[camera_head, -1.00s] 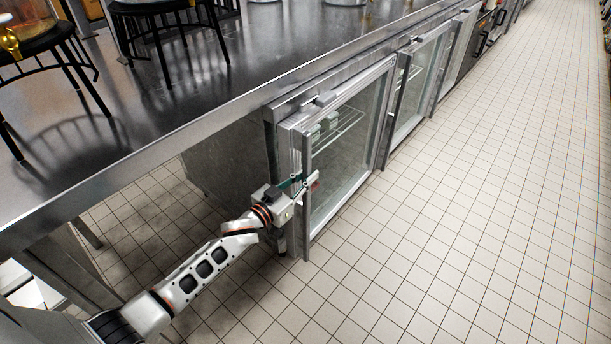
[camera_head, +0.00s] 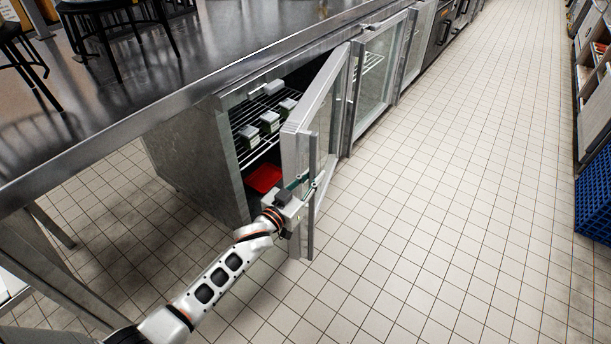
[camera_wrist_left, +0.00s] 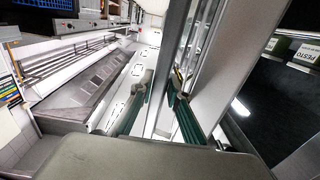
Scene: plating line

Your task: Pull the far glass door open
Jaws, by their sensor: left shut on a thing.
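A glass door (camera_head: 327,115) of the under-counter fridge stands swung out from its cabinet, hinged on its far side. It is the nearest door in the head view. My left gripper (camera_head: 308,184) is shut on its upright metal bar handle (camera_head: 312,225). In the left wrist view the handle (camera_wrist_left: 168,75) runs between the two green fingers of the left gripper (camera_wrist_left: 160,112). Another glass door (camera_head: 376,75) further along the row is closed. My right gripper is not in view.
The steel counter (camera_head: 190,85) carries black stands. Tiled floor (camera_head: 470,180) is clear to the right, up to a blue crate (camera_head: 594,195).

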